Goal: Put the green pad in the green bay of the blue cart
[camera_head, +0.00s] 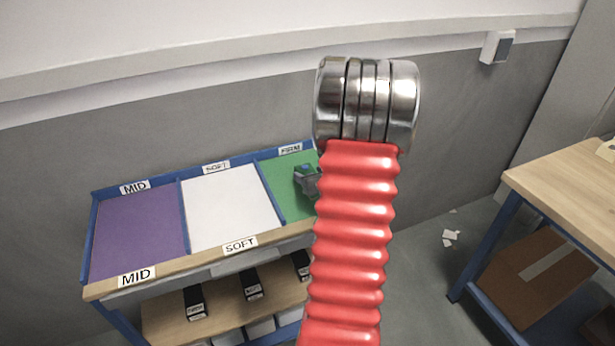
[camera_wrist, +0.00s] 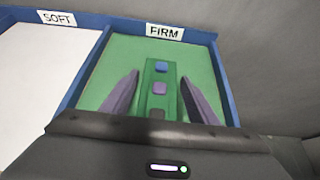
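The green pad (camera_wrist: 159,77) is a dark green strip with blue and purple squares and a dark one nearest me. In the wrist view it lies between the two fingers of my gripper (camera_wrist: 160,77), with a narrow strip of bay floor showing on each side, so the fingers look open around it. The pad is over or on the floor of the green bay (camera_wrist: 110,62), labelled FIRM; I cannot tell if it touches. In the head view my gripper (camera_head: 307,182) is over the green bay (camera_head: 280,192) of the blue cart (camera_head: 92,225), partly hidden by my red arm.
The white bay (camera_head: 232,203), labelled SOFT, and the purple bay (camera_head: 138,237), labelled MID, lie left of the green one, with blue dividers between. Black boxes (camera_head: 195,302) stand on the shelf below. A wooden table (camera_head: 565,185) stands at right. A grey wall is behind.

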